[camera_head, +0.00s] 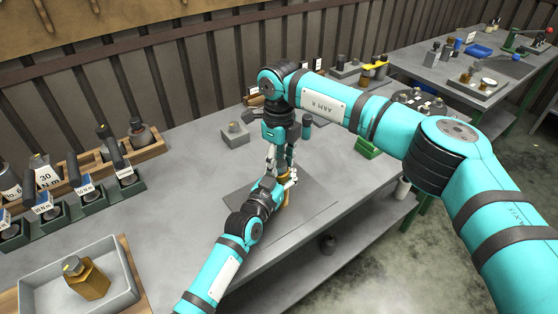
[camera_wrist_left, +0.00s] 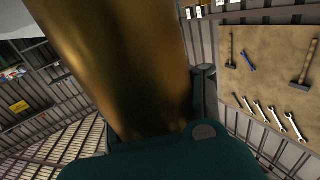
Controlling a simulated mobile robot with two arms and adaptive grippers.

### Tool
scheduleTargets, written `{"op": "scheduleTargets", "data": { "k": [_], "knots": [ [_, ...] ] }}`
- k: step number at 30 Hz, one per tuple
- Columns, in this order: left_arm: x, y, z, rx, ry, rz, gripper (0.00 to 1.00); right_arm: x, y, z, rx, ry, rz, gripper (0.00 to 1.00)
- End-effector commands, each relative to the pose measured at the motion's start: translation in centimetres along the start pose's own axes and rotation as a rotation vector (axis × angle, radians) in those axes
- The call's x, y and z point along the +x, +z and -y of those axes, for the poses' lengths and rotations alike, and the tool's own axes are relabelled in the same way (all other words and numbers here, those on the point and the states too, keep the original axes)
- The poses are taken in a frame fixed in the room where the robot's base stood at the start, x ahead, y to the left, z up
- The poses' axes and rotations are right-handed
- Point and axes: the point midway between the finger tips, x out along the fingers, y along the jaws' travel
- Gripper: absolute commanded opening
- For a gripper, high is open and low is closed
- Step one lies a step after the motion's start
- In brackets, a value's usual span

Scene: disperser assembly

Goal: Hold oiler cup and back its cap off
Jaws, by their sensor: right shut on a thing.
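The brass oiler cup (camera_head: 286,196) stands over the dark mat in the middle of the bench, mostly hidden by my grippers. In the left wrist view its brass body (camera_wrist_left: 120,60) fills the upper left, very close. My left gripper (camera_head: 285,184) reaches it from the front and appears shut around its body; only one finger shows clearly in the wrist view, beside the brass. My right gripper (camera_head: 281,163) points straight down from above, shut at the top of the cup. The cap is hidden between its fingers, and I cannot see its thread.
A grey tray (camera_head: 38,298) with another brass vessel (camera_head: 88,279) stands at front left. Labelled fixtures (camera_head: 82,192) line the left. A small grey block (camera_head: 235,135) stands behind the mat (camera_head: 318,200). A green bin (camera_head: 367,148) is at right. Bare bench lies left of the mat.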

Motion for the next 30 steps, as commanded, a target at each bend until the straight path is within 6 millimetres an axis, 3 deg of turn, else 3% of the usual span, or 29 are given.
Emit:
{"op": "scheduleTargets", "data": {
  "k": [18,30],
  "knots": [
    [-0.03,0.08,0.08,-0.002,-0.001,0.001,0.0,-0.12,-0.04,0.15,-0.574,-0.003,-0.001,0.04],
    [-0.03,0.09,0.09,-0.002,-0.001,0.001,0.0,-0.1,-0.06,0.19,-0.829,-0.003,-0.001,0.04]
  ]
}}
